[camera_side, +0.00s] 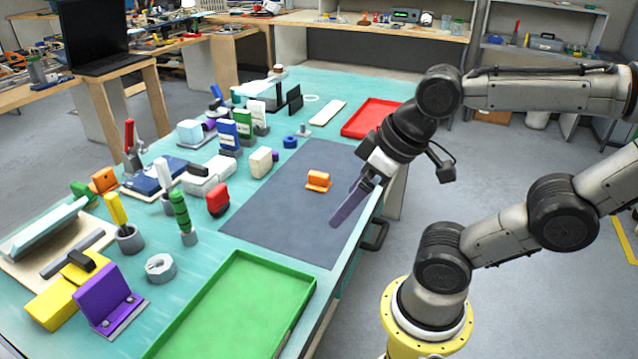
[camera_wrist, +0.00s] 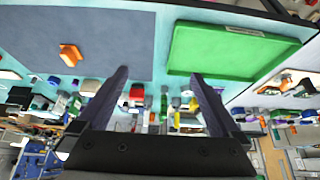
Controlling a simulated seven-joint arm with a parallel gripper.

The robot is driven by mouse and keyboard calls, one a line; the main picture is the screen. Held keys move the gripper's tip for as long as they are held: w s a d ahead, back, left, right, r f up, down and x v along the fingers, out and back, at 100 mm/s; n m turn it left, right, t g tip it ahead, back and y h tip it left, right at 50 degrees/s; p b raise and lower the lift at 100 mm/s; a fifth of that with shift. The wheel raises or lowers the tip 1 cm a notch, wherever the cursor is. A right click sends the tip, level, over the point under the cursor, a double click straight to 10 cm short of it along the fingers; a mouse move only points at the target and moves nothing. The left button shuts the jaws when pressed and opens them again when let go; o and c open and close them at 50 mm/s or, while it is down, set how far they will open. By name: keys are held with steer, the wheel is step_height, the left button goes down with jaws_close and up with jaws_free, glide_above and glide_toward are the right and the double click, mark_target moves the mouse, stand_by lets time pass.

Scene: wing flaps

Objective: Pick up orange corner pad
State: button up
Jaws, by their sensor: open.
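The orange corner pad (camera_side: 318,180) is a small block with a raised ridge. It lies on the dark grey-blue mat (camera_side: 285,215), toward the mat's far part in the side view. In the wrist view the orange corner pad (camera_wrist: 70,54) is at the upper left, left of the fingers. My gripper (camera_side: 338,224) is above the mat's right side, apart from the pad, with its fingers slanting down to the left. In the wrist view my gripper (camera_wrist: 160,75) shows two fingers spread wide with nothing between them.
A green tray (camera_side: 180,352) is at the near end of the table and a red tray (camera_side: 402,113) at the far right. Several blocks, bottles and tools crowd the table left of the mat, including a red block (camera_side: 217,199) and a cream block (camera_side: 261,162). The mat around the pad is clear.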

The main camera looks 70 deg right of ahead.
stand_by(0.4)
steer(key=w+d+r+m, duration=0.3)
steer(key=w+r+m, duration=0.4)
steer(key=m+g, duration=0.6)
steer(key=m, duration=0.5)
glide_above(319, 174)
step_height(319, 174, down, 11)
steer(key=f, duration=0.7)
steer(key=shift+s+f, duration=0.2)
steer(key=shift+f, duration=0.1)
steer(key=shift+w+f, duration=0.15)
steer(key=shift+f, duration=1.35)
steer(key=shift+w+f, duration=0.1)
steer(key=shift+f, duration=1.4)
